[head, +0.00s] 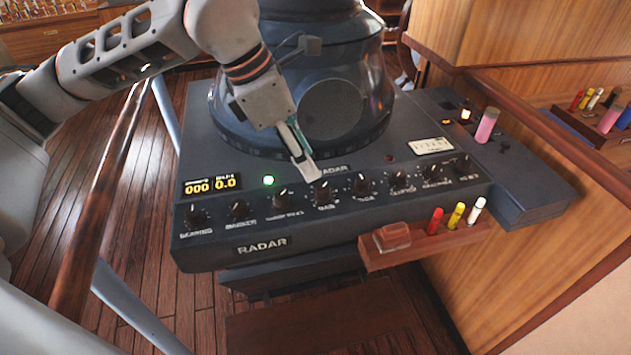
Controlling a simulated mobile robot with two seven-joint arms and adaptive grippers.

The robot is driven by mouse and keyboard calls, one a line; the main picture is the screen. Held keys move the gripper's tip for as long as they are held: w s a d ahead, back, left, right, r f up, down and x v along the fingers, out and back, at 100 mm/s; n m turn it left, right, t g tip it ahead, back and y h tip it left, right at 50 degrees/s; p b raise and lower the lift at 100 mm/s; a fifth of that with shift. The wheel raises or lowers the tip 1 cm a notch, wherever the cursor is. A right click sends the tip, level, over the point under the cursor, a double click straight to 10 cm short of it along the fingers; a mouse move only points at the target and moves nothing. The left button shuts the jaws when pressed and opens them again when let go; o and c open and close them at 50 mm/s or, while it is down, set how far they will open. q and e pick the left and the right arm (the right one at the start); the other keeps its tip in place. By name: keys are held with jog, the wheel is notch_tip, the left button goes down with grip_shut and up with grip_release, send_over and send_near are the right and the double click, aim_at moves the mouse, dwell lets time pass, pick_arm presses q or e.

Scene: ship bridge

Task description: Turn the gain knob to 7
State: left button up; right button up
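The gain knob (323,190) is a black knob in the row along the sloped front of the radar console (205,245). The label below it looks like "GAIN", but its scale and pointer are too small to read. My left gripper (306,170) reaches down from the upper left. Its fingertips are just above and slightly left of the gain knob in the picture; I cannot tell whether they touch it. The fingers overlap from this angle, so their opening is not clear. My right gripper is out of view.
Similar knobs flank it: one (282,199) on the left and one (363,183) on the right. The round radar housing (225,115) rises behind. A wooden ledge (415,250) with an eraser-like block and three markers juts out at the front right.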

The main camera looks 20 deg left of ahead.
aim_at(323, 187)
pick_arm(q)
jog(key=x, duration=0.7)
jog(key=shift+d+f+p, duration=0.1)
jog(key=shift+f+p, duration=0.25)
grip_shut()
